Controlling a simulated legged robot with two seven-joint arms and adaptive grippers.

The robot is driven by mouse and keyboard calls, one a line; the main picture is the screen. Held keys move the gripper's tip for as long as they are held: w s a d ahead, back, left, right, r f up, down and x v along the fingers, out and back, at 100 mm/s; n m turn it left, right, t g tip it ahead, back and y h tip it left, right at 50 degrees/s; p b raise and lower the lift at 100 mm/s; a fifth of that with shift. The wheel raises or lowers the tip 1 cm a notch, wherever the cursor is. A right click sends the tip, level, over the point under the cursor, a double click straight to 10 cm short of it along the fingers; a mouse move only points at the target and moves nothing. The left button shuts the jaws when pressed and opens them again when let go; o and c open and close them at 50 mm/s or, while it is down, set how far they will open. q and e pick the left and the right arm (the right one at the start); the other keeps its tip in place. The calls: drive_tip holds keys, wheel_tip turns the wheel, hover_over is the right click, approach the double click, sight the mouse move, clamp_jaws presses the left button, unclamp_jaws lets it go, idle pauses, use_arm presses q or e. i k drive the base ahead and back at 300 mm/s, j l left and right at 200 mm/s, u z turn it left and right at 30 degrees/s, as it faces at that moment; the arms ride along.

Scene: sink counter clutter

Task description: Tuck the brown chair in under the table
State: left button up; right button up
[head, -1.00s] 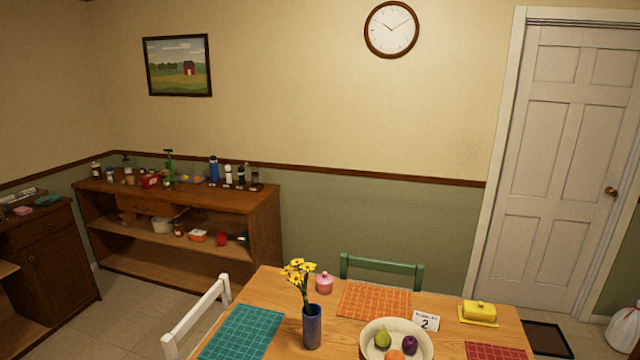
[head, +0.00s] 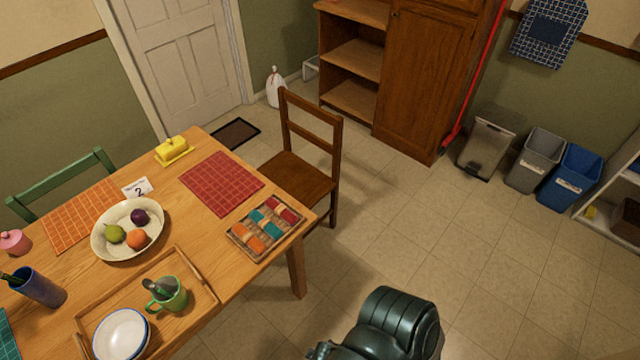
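The brown chair (head: 300,180) stands upright at the right-hand end of the wooden table (head: 230,262), in the upper middle of the head view. Its slatted backrest (head: 312,133) is on the side away from the table, and its seat faces the table end by the red placemat (head: 222,184). Most of the seat shows outside the tabletop. The table edge hides the seat's near left part, so I cannot tell how far it reaches under. Neither gripper is in view, and nothing touches the chair.
A green chair (head: 62,187) and a white door (head: 180,60) are at the left. A wooden cabinet (head: 425,75) stands behind the brown chair. Bins (head: 535,160) line the right wall. The floor (head: 400,240) right of the chair is clear. A doormat (head: 234,133) lies behind.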

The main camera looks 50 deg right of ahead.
sight(303, 181)
drive_tip(key=l+z, duration=0.1)
drive_tip(key=z, duration=2.55)
drive_tip(key=i+z, duration=0.1)
drive_tip(key=i, duration=3.9)
drive_tip(key=i+u, duration=0.15)
drive_tip(key=u, duration=0.25)
drive_tip(key=i+l+u, duration=0.1)
drive_tip(key=u, duration=0.35)
drive_tip(key=i+l+u, duration=0.1)
drive_tip(key=u, duration=0.3)
drive_tip(key=i+l+u, duration=0.2)
drive_tip(key=u, duration=0.2)
